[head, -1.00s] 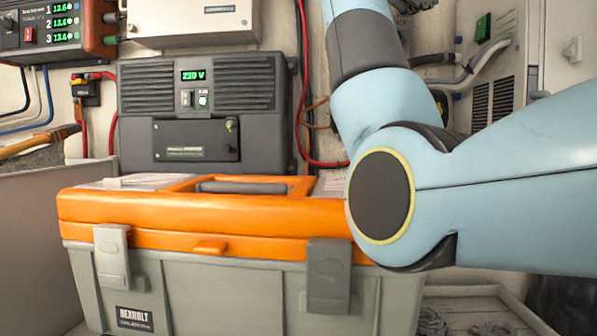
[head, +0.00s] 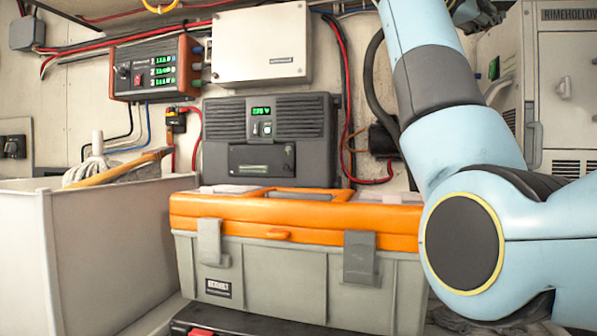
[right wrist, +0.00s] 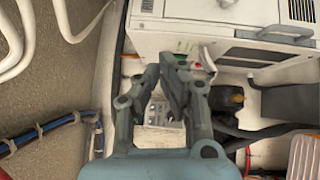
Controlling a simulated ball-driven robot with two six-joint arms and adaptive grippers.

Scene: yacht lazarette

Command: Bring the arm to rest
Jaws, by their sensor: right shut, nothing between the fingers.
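My right arm, light blue with a dark grey band, comes in from the right of the head view and rises out of the top. My right gripper (head: 480,14) shows only in part at the top edge there, dark and high in front of the wall. In the right wrist view, the gripper (right wrist: 164,68) has its grey fingers together at the tips with nothing held. White and grey equipment lies beyond the fingers. My left gripper is in neither view.
A grey toolbox with an orange lid (head: 278,233) stands below the arm, partly hidden by it. Behind it is a dark inverter (head: 225,125). A white box (head: 262,45) and a charger panel (head: 150,67) hang above. A pale bin (head: 115,245) with rope stands left.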

